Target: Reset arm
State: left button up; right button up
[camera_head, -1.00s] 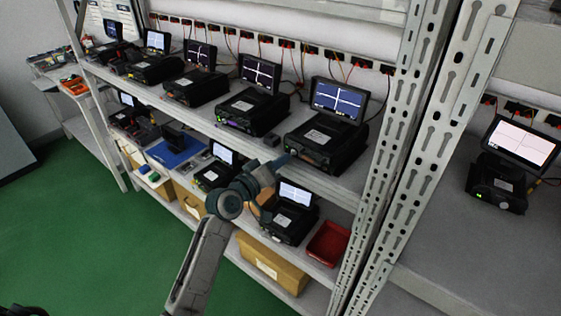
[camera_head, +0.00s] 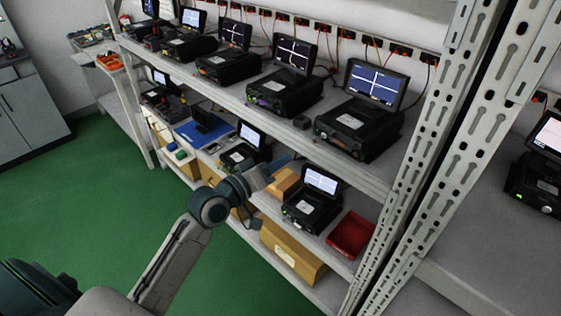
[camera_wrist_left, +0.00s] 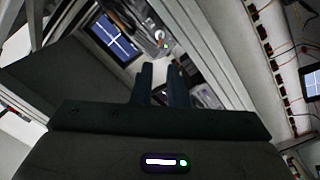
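My left arm comes in from the lower left in the head view. Its gripper (camera_head: 279,170) is in front of the rack, between the upper shelf's front edge and the lower shelf. In the left wrist view its two dark fingers (camera_wrist_left: 161,88) stand apart with a narrow gap, and nothing shows between them. Whether the fingers touch anything cannot be told, but no contact shows. My right gripper is in neither view.
The upper shelf (camera_head: 300,147) carries a row of black devices with screens, the nearest one (camera_head: 358,125) at right. Below are another device (camera_head: 312,205), a red tray (camera_head: 351,236) and cardboard boxes (camera_head: 291,252). A slotted post (camera_head: 425,150) stands right. Green floor (camera_head: 90,190) is clear at left.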

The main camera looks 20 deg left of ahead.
pick_arm(q)
jog(key=w+a+f+n+g+y+b, duration=0.1)
jog(key=a+f+y, duration=0.15)
jog(key=f, duration=0.95)
jog(key=w+a+f+g+y, duration=0.15)
jog(key=a+f, duration=0.25)
jog(key=f, duration=0.8)
jog(key=s+a+f+g+y, duration=0.1)
jog(key=s+f+g, duration=0.15)
jog(key=f, duration=0.55)
jog(key=s+a+f+m+g+y+b, duration=0.1)
jog(key=s+f, duration=0.3)
jog(key=f, duration=0.4)
jog(key=s+a+f+g+y, duration=0.1)
jog(key=s+f, duration=0.3)
jog(key=f, duration=0.3)
jog(key=s+f+m+g+b, duration=0.15)
jog(key=s+f+g, duration=0.25)
jog(key=s+f, duration=1.4)
jog(key=s+d+f+m+g, duration=0.1)
jog(key=s+f, duration=0.3)
jog(key=s, duration=0.7)
jog(key=s+d+f+m+g, duration=0.1)
jog(key=s+f, duration=0.4)
jog(key=s, duration=0.6)
jog(key=shift+f+m+g+y, duration=0.2)
jog(key=shift+m+g+y, duration=0.2)
jog(key=shift+m+g, duration=0.6)
